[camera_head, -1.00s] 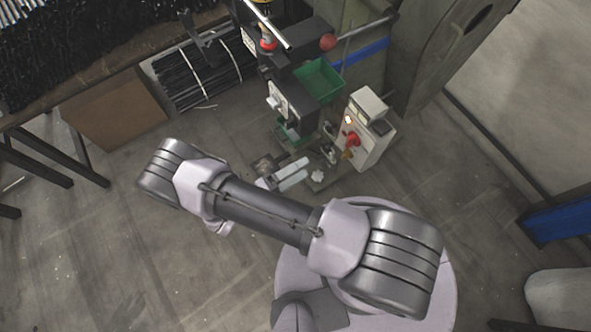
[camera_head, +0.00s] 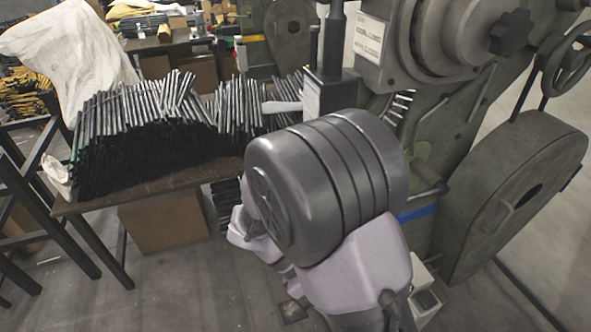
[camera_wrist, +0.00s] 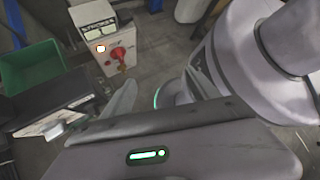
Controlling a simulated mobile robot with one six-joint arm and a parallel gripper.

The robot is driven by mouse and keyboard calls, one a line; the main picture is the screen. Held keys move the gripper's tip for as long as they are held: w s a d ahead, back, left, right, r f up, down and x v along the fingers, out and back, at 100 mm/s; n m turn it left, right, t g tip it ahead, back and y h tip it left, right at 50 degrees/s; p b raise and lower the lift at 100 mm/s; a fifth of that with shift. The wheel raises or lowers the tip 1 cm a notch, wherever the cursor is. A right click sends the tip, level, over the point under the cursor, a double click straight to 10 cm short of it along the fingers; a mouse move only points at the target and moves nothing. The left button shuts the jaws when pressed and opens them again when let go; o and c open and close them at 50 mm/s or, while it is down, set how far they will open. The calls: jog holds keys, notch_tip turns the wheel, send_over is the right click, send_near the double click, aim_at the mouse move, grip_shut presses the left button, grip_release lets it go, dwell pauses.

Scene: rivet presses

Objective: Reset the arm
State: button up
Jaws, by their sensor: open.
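My arm (camera_head: 330,200) fills the middle of the head view, raised and folded close to the camera. My gripper is hidden behind it there. In the wrist view my gripper (camera_wrist: 160,92) shows its two pale fingers spread apart, with nothing between them. Its dark-edged body with a green light lies across the bottom of that view. One of my own arm links and my round base show at the right.
The wrist view shows a control box (camera_wrist: 108,45) with a red knob and a green bin (camera_wrist: 30,66). In the head view a green press (camera_head: 440,120) stands right. A table (camera_head: 150,188) piled with dark rods stands left. Floor shows at lower left.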

jog(key=s+r+m+t+y, duration=0.3)
jog(key=r+m+t+y, duration=0.1)
jog(key=r+m, duration=0.5)
jog(key=s+d+r+m+t+y, duration=0.1)
jog(key=s+r+m+t+y, duration=0.2)
jog(key=r+m, duration=0.7)
jog(key=m+t+y, duration=0.2)
jog(key=m+y, duration=0.1)
jog(key=m, duration=0.1)
jog(key=shift+r+m+y, duration=0.15)
jog(key=shift+m+y, duration=0.15)
